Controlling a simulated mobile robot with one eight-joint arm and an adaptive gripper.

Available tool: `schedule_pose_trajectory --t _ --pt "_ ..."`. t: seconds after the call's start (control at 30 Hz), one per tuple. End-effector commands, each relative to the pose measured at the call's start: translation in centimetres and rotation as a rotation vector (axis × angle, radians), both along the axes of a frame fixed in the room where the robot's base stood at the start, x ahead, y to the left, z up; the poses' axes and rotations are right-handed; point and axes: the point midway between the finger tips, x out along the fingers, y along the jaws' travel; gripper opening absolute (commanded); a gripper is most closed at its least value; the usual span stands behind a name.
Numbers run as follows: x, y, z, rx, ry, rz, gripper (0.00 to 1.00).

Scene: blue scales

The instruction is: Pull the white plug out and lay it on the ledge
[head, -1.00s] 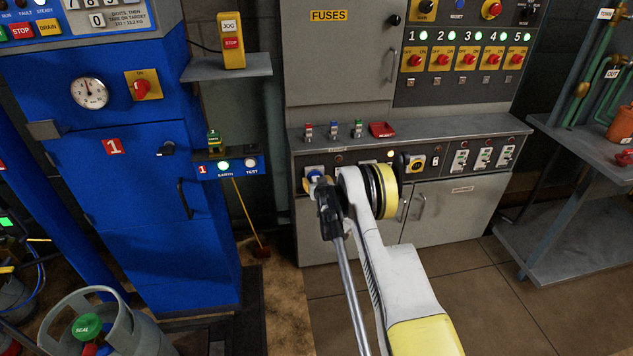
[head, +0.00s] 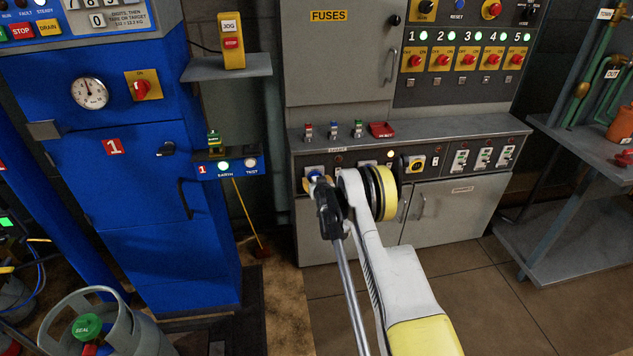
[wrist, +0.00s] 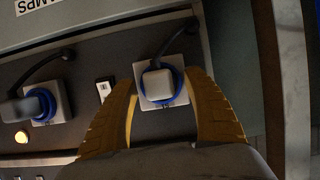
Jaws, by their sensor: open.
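The white plug (wrist: 157,84) sits in a blue round socket on a pale square plate, with a black cable leaving it, in the wrist view. My gripper (wrist: 161,78) is open, with one yellow finger on each side of the plug. I cannot tell whether either finger touches it. In the head view my gripper (head: 318,184) is at the left end of the grey cabinet's socket panel and hides most of the plug. The grey ledge (head: 450,127) runs above that panel.
A second, darker plug (wrist: 22,108) sits in another blue socket, near a lit amber lamp (wrist: 21,137). Small red, blue and green items and a red tray (head: 382,129) stand on the ledge's left part. Its right part is clear. A blue machine (head: 130,200) stands left.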

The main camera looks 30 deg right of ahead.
Motion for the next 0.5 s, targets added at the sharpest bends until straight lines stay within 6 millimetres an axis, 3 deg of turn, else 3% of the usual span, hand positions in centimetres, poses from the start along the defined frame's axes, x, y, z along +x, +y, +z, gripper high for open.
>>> schedule_pose_trajectory --t 0.1,0.3,0.5 --pt "0.00 0.00 0.00 0.000 0.000 0.000 0.58" --pt "0.00 0.00 0.00 0.000 0.000 0.000 0.00" --pt "0.02 -0.01 0.03 0.000 -0.001 0.000 0.00"
